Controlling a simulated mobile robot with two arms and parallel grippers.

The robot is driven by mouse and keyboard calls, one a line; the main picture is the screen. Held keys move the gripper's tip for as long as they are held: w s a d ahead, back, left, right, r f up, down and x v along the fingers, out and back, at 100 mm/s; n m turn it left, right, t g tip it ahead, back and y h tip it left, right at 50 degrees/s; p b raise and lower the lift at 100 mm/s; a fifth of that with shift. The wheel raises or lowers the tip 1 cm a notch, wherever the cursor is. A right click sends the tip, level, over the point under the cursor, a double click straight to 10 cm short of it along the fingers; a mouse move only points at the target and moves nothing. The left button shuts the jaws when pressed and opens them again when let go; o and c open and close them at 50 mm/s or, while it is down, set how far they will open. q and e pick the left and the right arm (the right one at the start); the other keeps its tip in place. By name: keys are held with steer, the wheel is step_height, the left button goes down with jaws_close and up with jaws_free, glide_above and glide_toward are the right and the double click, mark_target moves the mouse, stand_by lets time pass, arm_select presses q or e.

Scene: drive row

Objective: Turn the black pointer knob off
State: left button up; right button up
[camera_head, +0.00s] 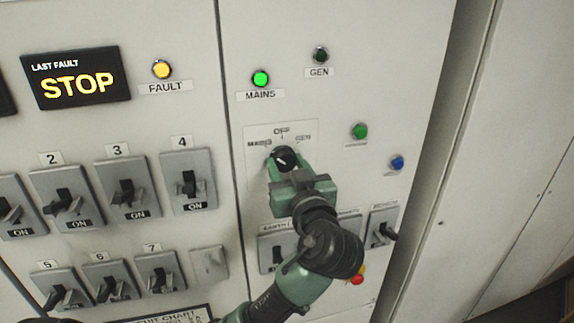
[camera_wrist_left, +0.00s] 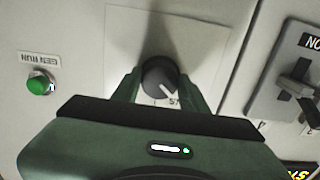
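The black pointer knob (camera_head: 284,158) sits on a pale plate marked MAINS, OFF and GEN. Its white line points up and left, towards MAINS. In the left wrist view, which sees the panel upside down, the knob (camera_wrist_left: 160,77) shows its line slanting down and right. My left gripper (camera_head: 287,168) is at the knob from below, with one green finger on each side of it. In the wrist view the fingertips (camera_wrist_left: 160,82) lie very close to the knob's sides; whether they press on it I cannot tell. My right gripper is out of view.
The MAINS lamp (camera_head: 260,78) is lit green and the GEN lamp (camera_head: 320,54) is dark. A green button (camera_head: 359,131) and a blue one (camera_head: 397,162) are right of the knob. Switches (camera_head: 382,229) sit below, partly behind my arm. Numbered breakers (camera_head: 188,182) are at left.

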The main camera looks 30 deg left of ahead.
arm_select(q)
steer(key=c, duration=0.3)
steer(key=shift+c, duration=0.2)
steer(key=shift+m, duration=0.4)
steer(key=m+p, duration=0.1)
steer(key=m, duration=0.2)
steer(key=shift+r+m, duration=0.1)
steer(key=shift+m, duration=0.2)
steer(key=m+p, duration=0.3)
steer(key=m, duration=0.2)
steer(key=shift+m, duration=0.4)
steer(key=o, duration=1.4)
